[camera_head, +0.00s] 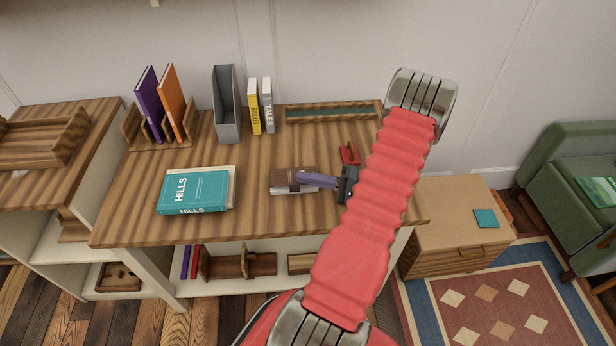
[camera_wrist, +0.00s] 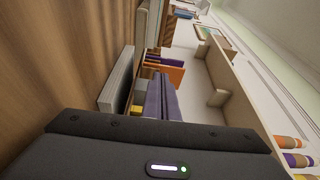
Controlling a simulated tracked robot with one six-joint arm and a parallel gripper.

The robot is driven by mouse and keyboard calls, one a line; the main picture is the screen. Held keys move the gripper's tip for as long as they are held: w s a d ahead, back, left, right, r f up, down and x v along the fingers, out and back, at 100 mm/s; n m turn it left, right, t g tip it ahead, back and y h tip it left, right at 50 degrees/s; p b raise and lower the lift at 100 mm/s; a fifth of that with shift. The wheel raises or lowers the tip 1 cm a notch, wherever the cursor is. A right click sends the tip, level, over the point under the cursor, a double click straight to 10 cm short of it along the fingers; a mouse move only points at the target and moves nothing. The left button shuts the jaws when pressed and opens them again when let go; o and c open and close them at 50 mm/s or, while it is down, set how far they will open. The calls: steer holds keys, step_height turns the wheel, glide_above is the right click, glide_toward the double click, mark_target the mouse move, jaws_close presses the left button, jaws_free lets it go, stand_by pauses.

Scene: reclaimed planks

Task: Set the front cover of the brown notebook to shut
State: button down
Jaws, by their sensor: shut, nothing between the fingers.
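The brown notebook (camera_head: 284,175) lies on the wooden desk top, right of the teal book. Its brown cover lies over the pale pages, which show along the front edge. I cannot tell whether the cover is fully flat. My gripper (camera_head: 300,177) has purple fingers, shut and empty, reaching in from the right over the notebook's right part. I cannot tell whether they touch it. The fingers hide part of the cover. In the wrist view my gripper (camera_wrist: 162,84) shows shut beside a pale slab that I cannot name surely.
The teal HILLS book (camera_head: 194,190) lies at the left. A purple and an orange book (camera_head: 171,101) stand in a wooden rack, with a grey file holder (camera_head: 227,107) beside it. A red object (camera_head: 349,154) stands behind my gripper. The front middle of the desk is clear.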

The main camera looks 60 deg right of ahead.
steer(key=shift+w+d+r, duration=0.15)
steer(key=shift+r, duration=0.6)
steer(key=shift+w+d+r, duration=0.1)
steer(key=shift+w+r, duration=0.05)
steer(key=shift+r, duration=0.6)
steer(key=s+d, duration=0.1)
steer(key=s, duration=0.1)
steer(key=s+d+f, duration=0.1)
steer(key=s+d, duration=0.1)
steer(key=s, duration=0.1)
steer(key=s+d+f, duration=0.1)
steer(key=s+d, duration=0.1)
steer(key=s, duration=0.1)
steer(key=shift+d+f, duration=0.2)
steer(key=shift+f, duration=0.05)
